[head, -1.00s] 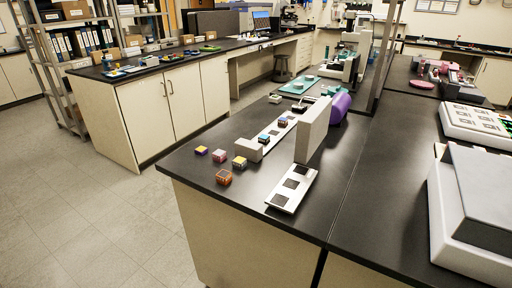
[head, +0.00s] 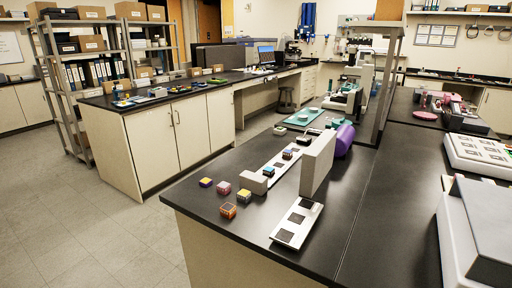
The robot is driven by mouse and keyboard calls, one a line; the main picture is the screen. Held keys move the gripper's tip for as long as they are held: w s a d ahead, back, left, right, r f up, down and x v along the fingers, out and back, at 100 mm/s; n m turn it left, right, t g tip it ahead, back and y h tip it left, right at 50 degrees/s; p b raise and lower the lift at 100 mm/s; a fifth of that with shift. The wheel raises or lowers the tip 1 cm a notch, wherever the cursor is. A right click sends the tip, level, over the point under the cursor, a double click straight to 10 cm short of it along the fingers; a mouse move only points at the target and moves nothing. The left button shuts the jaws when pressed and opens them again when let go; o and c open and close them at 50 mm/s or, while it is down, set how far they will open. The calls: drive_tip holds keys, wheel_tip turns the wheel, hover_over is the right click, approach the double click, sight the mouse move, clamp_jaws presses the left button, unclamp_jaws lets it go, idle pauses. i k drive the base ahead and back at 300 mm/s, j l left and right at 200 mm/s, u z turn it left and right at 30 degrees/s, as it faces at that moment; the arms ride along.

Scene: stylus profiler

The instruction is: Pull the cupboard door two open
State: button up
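The far bench on the left has cream cupboard doors under its black top. A left door (head: 150,141) and a middle door (head: 194,131) meet side by side, with two upright bar handles (head: 175,118) near their shared edge. A narrower door or panel (head: 221,117) is to their right. All of them look shut. I see no label telling which one is door two. My gripper is not in view.
A black-topped bench (head: 345,245) fills the front right, with small coloured cubes (head: 228,210), an upright grey block (head: 318,163) and a white slotted strip (head: 297,224). Open grey tiled floor (head: 90,220) lies left. Loaded shelves (head: 80,90) stand beyond the far bench.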

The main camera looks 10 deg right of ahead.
sight(190, 116)
drive_tip(key=i+j+u, duration=0.25)
drive_tip(key=i+u, duration=1.1)
drive_tip(key=i, duration=1.6)
drive_tip(key=i+l+z, duration=0.1)
drive_tip(key=i+z, duration=0.3)
drive_tip(key=i, duration=0.25)
drive_tip(key=i+j+z, duration=0.1)
drive_tip(key=i+z, duration=0.25)
drive_tip(key=i, duration=0.25)
drive_tip(key=i+j+z, duration=0.25)
drive_tip(key=i+z, duration=0.15)
drive_tip(key=i, duration=0.25)
drive_tip(key=i+l+z, duration=0.2)
drive_tip(key=i+z, duration=0.2)
drive_tip(key=i, duration=0.55)
drive_tip(key=i+j+z, duration=0.1)
drive_tip(key=i+z, duration=0.3)
drive_tip(key=i, duration=0.5)
drive_tip(key=i+l+u, duration=0.15)
drive_tip(key=i, duration=0.25)
drive_tip(key=i+l+u, duration=0.15)
drive_tip(key=i, duration=0.2)
drive_tip(key=i+j, duration=0.05)
